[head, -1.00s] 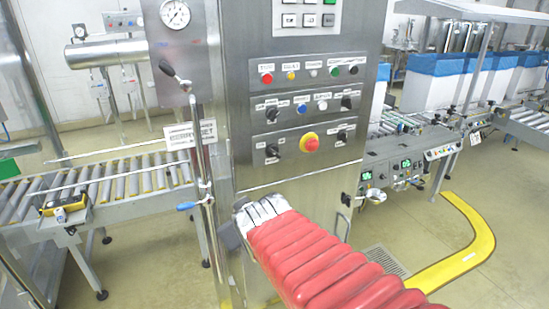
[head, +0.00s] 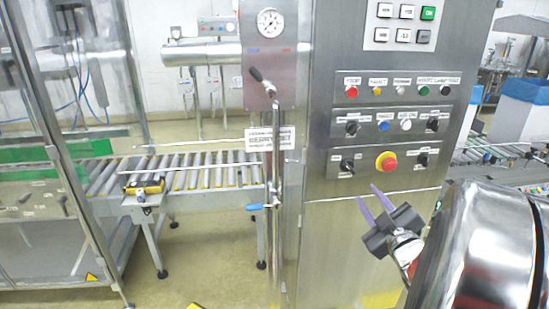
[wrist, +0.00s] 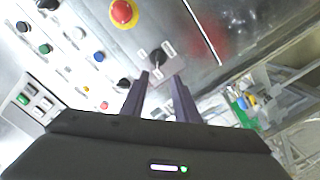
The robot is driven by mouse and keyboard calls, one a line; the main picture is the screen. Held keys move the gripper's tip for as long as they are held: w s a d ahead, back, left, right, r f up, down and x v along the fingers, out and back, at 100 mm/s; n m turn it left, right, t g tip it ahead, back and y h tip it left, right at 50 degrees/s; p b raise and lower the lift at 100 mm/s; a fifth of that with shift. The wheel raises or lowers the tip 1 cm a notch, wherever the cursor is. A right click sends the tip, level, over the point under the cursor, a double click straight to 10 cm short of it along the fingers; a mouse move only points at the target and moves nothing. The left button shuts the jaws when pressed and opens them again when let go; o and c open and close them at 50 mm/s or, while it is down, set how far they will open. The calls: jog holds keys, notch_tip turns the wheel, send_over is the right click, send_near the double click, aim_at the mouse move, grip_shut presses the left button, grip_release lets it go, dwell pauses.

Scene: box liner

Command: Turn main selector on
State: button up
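The control panel (head: 391,130) is on a steel cabinet. Its lower row has a red emergency stop (head: 386,161) on a yellow collar, with a black selector (head: 346,165) to its left and another black selector (head: 422,159) to its right. The labels are too small to read, so I cannot tell which is the main selector. My gripper (head: 368,195) is open and empty below this row, its purple fingers pointing up-left. In the wrist view, the lower-left selector (wrist: 158,57) shows just beyond and between the open fingertips (wrist: 161,77). The red stop (wrist: 122,13) is above it.
Two more black selectors (head: 352,128) (head: 432,124) flank blue and white buttons above. A vertical steel pipe with a blue-handled valve (head: 260,206) stands left of the cabinet. A roller conveyor (head: 200,178) is further left.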

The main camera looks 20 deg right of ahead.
aim_at(349, 169)
jog(key=shift+s+d+t, duration=0.1)
jog(key=shift+s+t, duration=0.2)
jog(key=shift+s, duration=0.05)
jog(key=shift+w, duration=0.15)
jog(key=x, duration=1.3)
jog(key=shift+w, duration=0.3)
